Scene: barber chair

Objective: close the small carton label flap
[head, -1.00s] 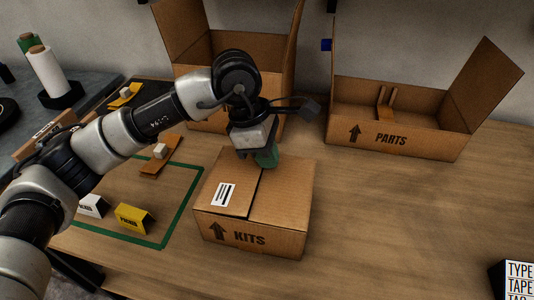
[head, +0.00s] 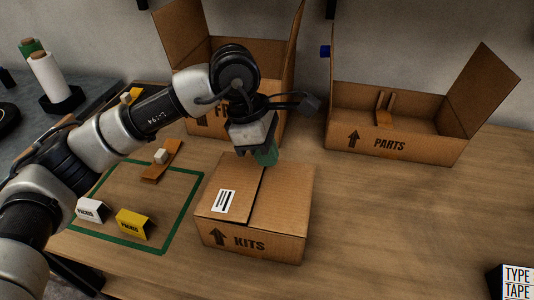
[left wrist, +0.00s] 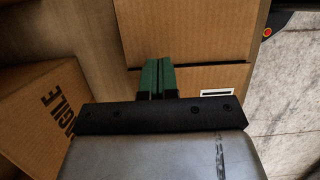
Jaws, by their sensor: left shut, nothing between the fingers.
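The small carton marked KITS (head: 250,243) stands on the table in the middle of the head view. Its left top flap (head: 236,180) carries a white barcode label (head: 223,201) and lies flat or nearly flat beside the right flap (head: 286,190), with a thin dark seam between them. My left gripper (head: 266,157) is shut and empty, its green fingers pointing down at the back end of the seam. In the left wrist view the shut fingers (left wrist: 159,64) show over the carton top, with part of the label (left wrist: 217,93) visible. Contact is unclear. My right gripper is not in view.
A large open carton (head: 262,60) stands behind my left arm, and an open PARTS carton (head: 430,152) stands at the back right. Yellow (head: 134,224) and white (head: 92,210) signs stand by a green taped outline (head: 182,218). The table right of the KITS carton is clear.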

